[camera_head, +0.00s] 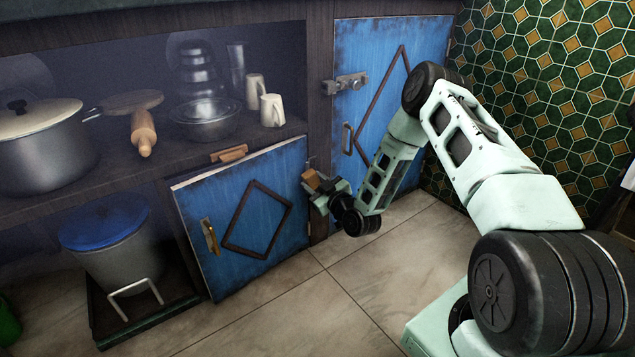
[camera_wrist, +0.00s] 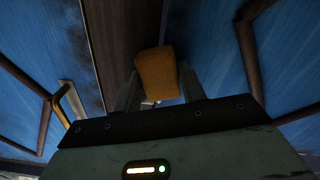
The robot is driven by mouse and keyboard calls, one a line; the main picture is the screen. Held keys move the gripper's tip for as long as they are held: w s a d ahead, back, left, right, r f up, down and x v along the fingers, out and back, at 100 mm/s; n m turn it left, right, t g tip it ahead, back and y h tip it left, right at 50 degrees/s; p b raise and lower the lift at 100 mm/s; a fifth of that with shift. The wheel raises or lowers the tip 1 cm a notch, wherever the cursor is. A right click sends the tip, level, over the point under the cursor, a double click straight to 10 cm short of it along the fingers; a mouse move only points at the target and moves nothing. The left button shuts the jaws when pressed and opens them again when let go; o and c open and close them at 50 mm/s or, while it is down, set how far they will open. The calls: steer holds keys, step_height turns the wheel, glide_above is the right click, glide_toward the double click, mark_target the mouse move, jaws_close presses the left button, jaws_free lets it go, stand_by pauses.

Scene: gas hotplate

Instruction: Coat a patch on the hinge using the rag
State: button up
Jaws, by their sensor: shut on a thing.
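My gripper (camera_head: 320,186) is at the dark post beside the right edge of the open blue door (camera_head: 222,233). It is shut on an orange-brown rag (camera_wrist: 158,72), which looks like a small folded pad and sits between the two fingers in the wrist view. In the head view the rag (camera_head: 311,178) shows at the fingertips, close to the door's upper right edge. I cannot make out the hinge clearly; the rag and gripper cover part of that edge. I cannot tell whether the rag touches the door or post.
A second blue door (camera_head: 385,75) with a metal bolt (camera_head: 345,83) stands right of the post. Left, a shelf holds a large pot (camera_head: 42,150), a rolling pin (camera_head: 143,133) and mugs (camera_head: 272,110). A lidded bin (camera_head: 115,245) stands below. The tiled floor (camera_head: 330,300) is clear.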

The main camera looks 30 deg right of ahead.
steer(key=shift+w+a+r, duration=0.15)
steer(key=shift+a, duration=0.15)
steer(key=s+p, duration=0.2)
steer(key=s, duration=0.4)
steer(key=shift+d, duration=0.3)
steer(key=shift+s, duration=0.1)
steer(key=shift+s+p, duration=0.65)
steer(key=shift+s, duration=0.8)
